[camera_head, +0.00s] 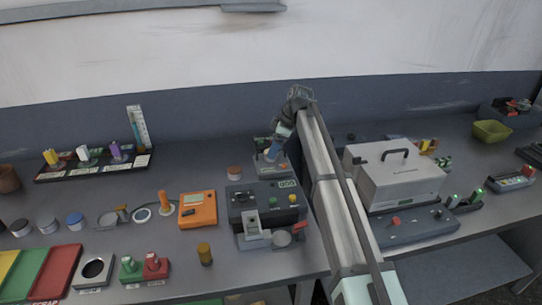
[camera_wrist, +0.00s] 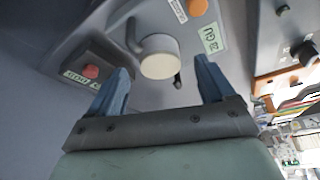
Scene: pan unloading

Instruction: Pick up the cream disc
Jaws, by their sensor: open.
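The cream disc (camera_wrist: 160,66) shows in the wrist view on a grey device, beside a curved grey rim or arm. My gripper (camera_wrist: 163,76) is open, with one blue finger to the left of the disc and one to the right. The disc lies between and just beyond the fingertips; I cannot tell how far below them it is. In the head view my gripper (camera_head: 274,151) points down over a small grey device at the back of the bench. I cannot make out the disc there.
In the wrist view a box with a red button (camera_wrist: 91,72) is left of the disc, and a green label (camera_wrist: 210,40) is to its right. In the head view a dark grey machine (camera_head: 262,197) stands in front, with an orange device (camera_head: 198,210) to its left.

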